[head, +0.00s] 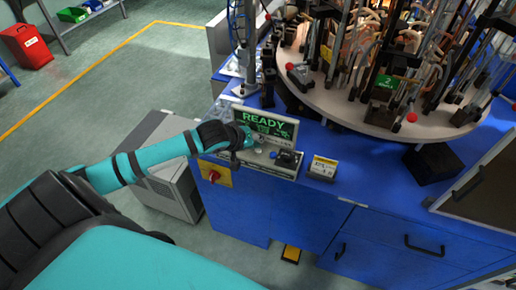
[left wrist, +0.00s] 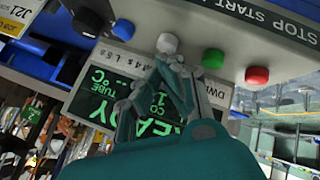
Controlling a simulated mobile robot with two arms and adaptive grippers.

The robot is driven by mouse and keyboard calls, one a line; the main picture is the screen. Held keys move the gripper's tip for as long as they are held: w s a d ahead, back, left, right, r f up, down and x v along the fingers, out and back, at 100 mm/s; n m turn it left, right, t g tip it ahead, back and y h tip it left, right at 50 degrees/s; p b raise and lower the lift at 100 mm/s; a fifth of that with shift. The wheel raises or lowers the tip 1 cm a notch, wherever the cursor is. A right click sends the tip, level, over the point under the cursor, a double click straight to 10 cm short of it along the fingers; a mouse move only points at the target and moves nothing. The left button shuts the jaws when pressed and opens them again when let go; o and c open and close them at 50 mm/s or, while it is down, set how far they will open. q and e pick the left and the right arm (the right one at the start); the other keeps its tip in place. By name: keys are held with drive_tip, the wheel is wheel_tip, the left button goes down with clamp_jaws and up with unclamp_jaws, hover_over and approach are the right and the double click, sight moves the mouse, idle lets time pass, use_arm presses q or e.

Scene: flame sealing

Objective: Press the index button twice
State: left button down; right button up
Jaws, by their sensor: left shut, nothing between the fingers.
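The control box (head: 230,157) stands on the blue cabinet, with a green READY display (head: 264,122) behind its button row. I cannot read a label that marks the index button. My left gripper (head: 250,142) is shut and empty over the box. In the left wrist view its fingertips (left wrist: 168,62) are close to the white button; I cannot tell whether they touch it. My right gripper is not in view.
A round table (head: 345,112) crowded with rods and tubes stands behind the box. A red rotary switch (head: 214,176) is on the cabinet front.

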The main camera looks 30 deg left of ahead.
use_arm(q)
drive_tip(key=shift+f, duration=0.55)
idle(0.8)
drive_tip(key=shift+r+p, duration=0.9)
drive_tip(key=shift+p, duration=0.25)
wheel_tip(320, 180, up, 5)
drive_tip(key=p, duration=0.6)
drive_tip(key=shift+r, duration=0.15)
idle(0.6)
